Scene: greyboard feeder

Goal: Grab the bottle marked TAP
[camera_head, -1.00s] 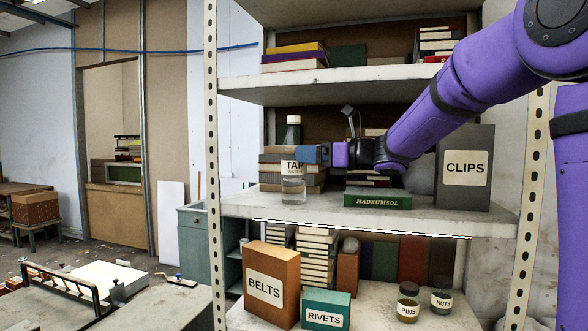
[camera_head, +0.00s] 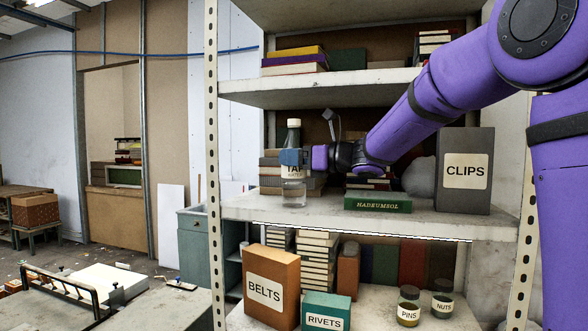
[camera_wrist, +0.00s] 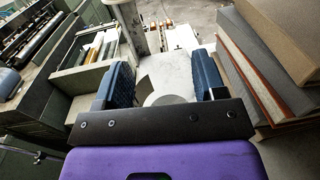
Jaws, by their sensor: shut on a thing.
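The blue fingers cover part of the label, so only some of the letters show. In the wrist view my gripper (camera_wrist: 162,80) has a finger on each side of a pale, see-through shape; the bottle's outline is hard to make out there.
Books are stacked close behind the bottle. The upper shelf (camera_head: 320,88) is overhead. BELTS (camera_head: 271,287), RIVETS (camera_head: 326,311) and small jars stand below.

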